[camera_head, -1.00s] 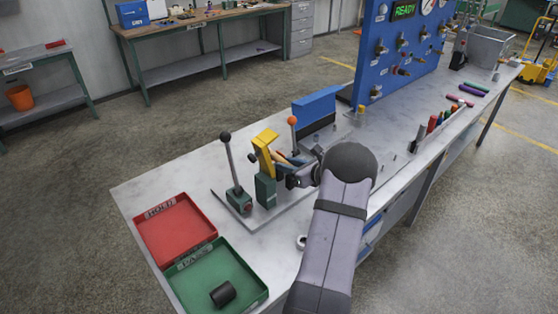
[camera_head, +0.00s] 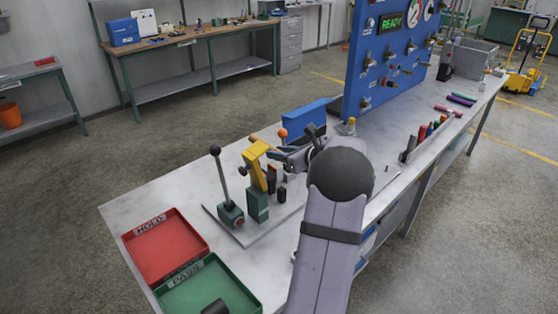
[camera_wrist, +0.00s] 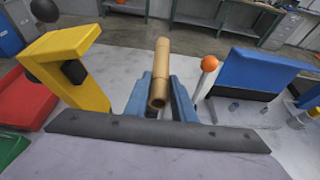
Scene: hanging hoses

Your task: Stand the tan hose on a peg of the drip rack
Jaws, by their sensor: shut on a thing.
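The tan hose (camera_wrist: 161,68) is a short tube pinched between the blue fingers of my gripper (camera_wrist: 155,92) in the wrist view. It points away from the wrist, its open near end facing the camera. In the head view my gripper (camera_head: 288,158) is above the bench, behind the yellow-topped clamp, and the hose's far end (camera_head: 255,138) sticks out to its left.
The yellow clamp (camera_head: 255,160) and a black-knobbed lever (camera_head: 224,185) stand close to the left. An orange-knobbed lever (camera_wrist: 208,64) is just right of the hose. Red (camera_head: 165,245) and green (camera_head: 205,290) trays lie front left. A blue valve panel (camera_head: 385,55) stands behind.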

